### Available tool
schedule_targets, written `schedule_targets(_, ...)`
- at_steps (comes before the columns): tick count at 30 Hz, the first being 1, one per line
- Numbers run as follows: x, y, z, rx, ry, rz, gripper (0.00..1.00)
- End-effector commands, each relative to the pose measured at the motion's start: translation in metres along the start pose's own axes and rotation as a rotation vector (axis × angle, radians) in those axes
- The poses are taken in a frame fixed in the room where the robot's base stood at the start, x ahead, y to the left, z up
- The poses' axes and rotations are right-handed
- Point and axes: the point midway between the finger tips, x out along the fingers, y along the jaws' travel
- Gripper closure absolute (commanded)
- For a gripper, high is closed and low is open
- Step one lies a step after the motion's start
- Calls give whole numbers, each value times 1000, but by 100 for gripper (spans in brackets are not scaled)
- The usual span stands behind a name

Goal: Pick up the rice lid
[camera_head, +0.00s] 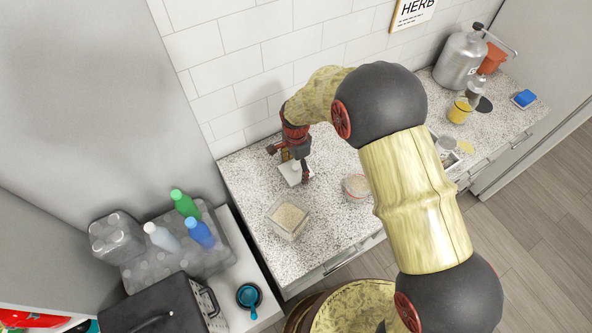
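A clear container (288,217) filled with pale grains like rice stands open on the speckled counter. A small white, flat, squarish piece (291,174), which looks like the rice lid, is on or just above the counter behind the container. My gripper (290,166) points down over this white piece, with one dark finger at its right edge and another part spread to the left. The gripper partly covers the piece. I cannot tell whether the fingers touch it or hold it.
A round container with a red rim (356,187) stands right of the rice container. Bottles (184,204) and a black box (152,306) are at lower left. A metal canister (459,58), a yellow jar (460,111) and a blue sponge (524,98) are at the far right. The tiled wall is close behind.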

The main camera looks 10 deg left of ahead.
Motion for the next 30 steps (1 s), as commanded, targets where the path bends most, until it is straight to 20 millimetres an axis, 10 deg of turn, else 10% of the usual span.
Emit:
schedule_targets(20,-3,0,0,0,0,-1,51)
schedule_targets(30,-59,-1,0,0,1,-3,51)
